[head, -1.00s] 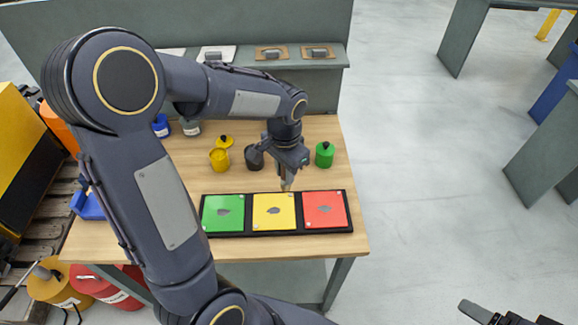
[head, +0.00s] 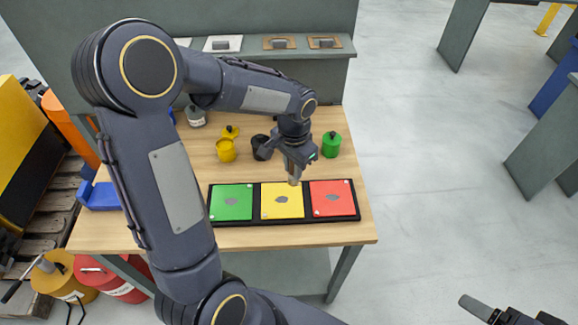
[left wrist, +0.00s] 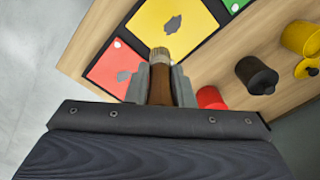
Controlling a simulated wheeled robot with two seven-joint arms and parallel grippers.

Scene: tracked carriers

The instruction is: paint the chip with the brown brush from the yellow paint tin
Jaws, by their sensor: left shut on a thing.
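My left gripper (head: 297,160) is shut on a brown brush (left wrist: 160,88), which points down at the tray's back edge. Its pale tip shows beside the yellow panel (head: 282,212), apparently just above it; contact cannot be told. A black tray (head: 284,221) holds green (head: 231,214), yellow and red (head: 332,209) panels, each with a grey irregular patch; the yellow one's patch (head: 282,199) may be the chip. The yellow paint tin (head: 226,151) stands open behind the tray, its lid (head: 229,132) beside it. My right gripper (head: 510,313) looks open and empty, partly cut off.
A black tin (head: 261,147) and a green tin (head: 331,146) stand near my left gripper. A red tin (left wrist: 210,98) shows beside it in the left wrist view. A shelf (head: 360,47) with small cards stands behind. The table front (head: 300,233) is clear.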

